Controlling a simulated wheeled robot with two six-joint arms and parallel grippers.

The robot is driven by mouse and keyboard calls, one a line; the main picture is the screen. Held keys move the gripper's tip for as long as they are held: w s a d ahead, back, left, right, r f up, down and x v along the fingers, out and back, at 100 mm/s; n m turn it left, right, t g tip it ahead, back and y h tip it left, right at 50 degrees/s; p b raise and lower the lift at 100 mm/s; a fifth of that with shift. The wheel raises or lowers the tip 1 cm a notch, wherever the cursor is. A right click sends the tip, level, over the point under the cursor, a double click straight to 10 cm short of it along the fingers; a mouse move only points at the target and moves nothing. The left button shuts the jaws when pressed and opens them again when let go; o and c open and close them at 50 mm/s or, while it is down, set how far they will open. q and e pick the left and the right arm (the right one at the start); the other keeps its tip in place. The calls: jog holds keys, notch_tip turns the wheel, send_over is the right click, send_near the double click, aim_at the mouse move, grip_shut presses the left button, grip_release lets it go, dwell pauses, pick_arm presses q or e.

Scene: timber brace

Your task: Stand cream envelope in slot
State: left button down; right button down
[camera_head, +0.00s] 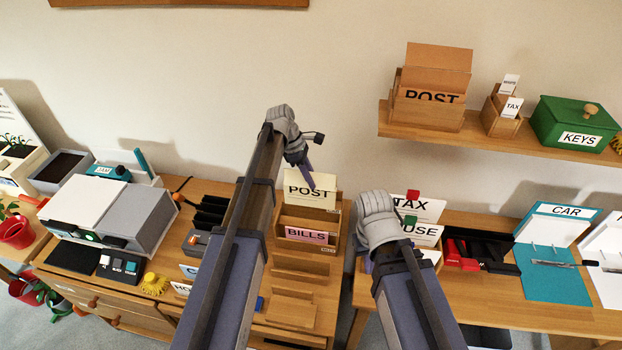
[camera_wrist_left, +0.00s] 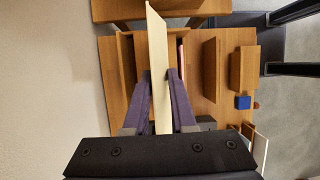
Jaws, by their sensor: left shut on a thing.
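My left gripper (camera_head: 308,178) is shut on the cream envelope (camera_head: 310,196), marked POST, near its top edge. The envelope is upright, above or partly in the back of the wooden letter rack (camera_head: 292,221). In the left wrist view the fingers (camera_wrist_left: 161,92) pinch the envelope (camera_wrist_left: 158,60), seen edge-on over the rack (camera_wrist_left: 119,75). Its lower edge is hidden, so I cannot tell how deep it sits. A pink envelope (camera_head: 307,235) marked BILLS stands in the front of the rack. My right gripper's wrist (camera_head: 377,218) is over the right table; its fingers are mostly hidden.
Stepped wooden holders (camera_head: 290,308) stand in front of the rack. TAX (camera_head: 425,207) and HOUSE cards stand by my right wrist. A wall shelf (camera_head: 470,138) holds a POST box (camera_head: 432,90) and a green KEYS box (camera_head: 570,122). A gap separates the two tables.

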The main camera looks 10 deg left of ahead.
aim_at(309, 198)
pick_arm(q)
jog(key=shift+w, duration=0.1)
jog(key=shift+f+b, duration=2.4)
jog(key=shift+f, duration=0.2)
jog(key=shift+f+b, duration=2.7)
jog(key=shift+b, duration=0.2)
jog(key=shift+c, duration=0.9)
grip_release()
